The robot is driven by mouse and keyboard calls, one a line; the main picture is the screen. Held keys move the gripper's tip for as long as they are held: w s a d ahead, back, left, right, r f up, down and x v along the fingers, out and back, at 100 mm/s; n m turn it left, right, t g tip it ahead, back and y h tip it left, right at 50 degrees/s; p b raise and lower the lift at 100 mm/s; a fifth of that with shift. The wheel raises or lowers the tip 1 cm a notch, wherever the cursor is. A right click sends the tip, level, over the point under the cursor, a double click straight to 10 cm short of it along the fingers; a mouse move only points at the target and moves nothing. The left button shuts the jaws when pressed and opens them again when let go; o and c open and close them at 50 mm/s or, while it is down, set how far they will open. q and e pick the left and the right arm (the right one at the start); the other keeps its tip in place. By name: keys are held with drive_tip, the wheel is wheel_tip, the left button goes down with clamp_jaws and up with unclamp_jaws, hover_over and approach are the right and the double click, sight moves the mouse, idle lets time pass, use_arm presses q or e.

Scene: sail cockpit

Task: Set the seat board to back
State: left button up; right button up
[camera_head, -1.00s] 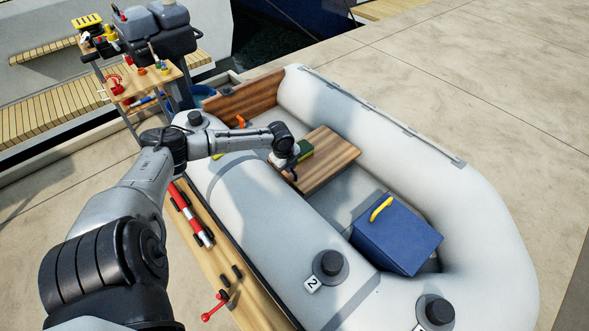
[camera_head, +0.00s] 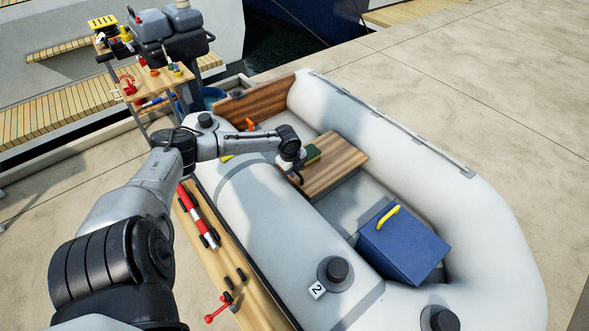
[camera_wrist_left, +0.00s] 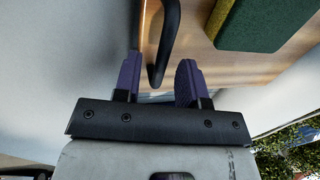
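The seat board (camera_head: 338,165) is a brown wooden plank across the inside of the grey dinghy, in the middle of the boat. A black handle (camera_wrist_left: 169,40) curves at its near-left edge in the left wrist view, where the board (camera_wrist_left: 196,45) fills the upper middle. My left gripper (camera_head: 296,176) is at that edge of the board. In the left wrist view my left gripper (camera_wrist_left: 159,80) has its purple fingers apart, and the handle's end shows between them, not clearly touching either. My right gripper is not in view.
A green and yellow block (camera_head: 313,154) lies on the board, close to my gripper. A blue box (camera_head: 403,245) with a yellow handle stands in the boat on the near side. A wooden transom (camera_head: 255,100) closes the far end. The inflated tube (camera_head: 400,125) borders the right.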

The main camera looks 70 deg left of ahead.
use_arm(q)
wheel_tip(320, 180, up, 14)
drive_tip(key=s+p, duration=0.2)
drive_tip(key=p, duration=0.4)
drive_tip(key=shift+s+d+f, duration=0.2)
drive_tip(key=shift+s+d, duration=0.1)
idle(0.3)
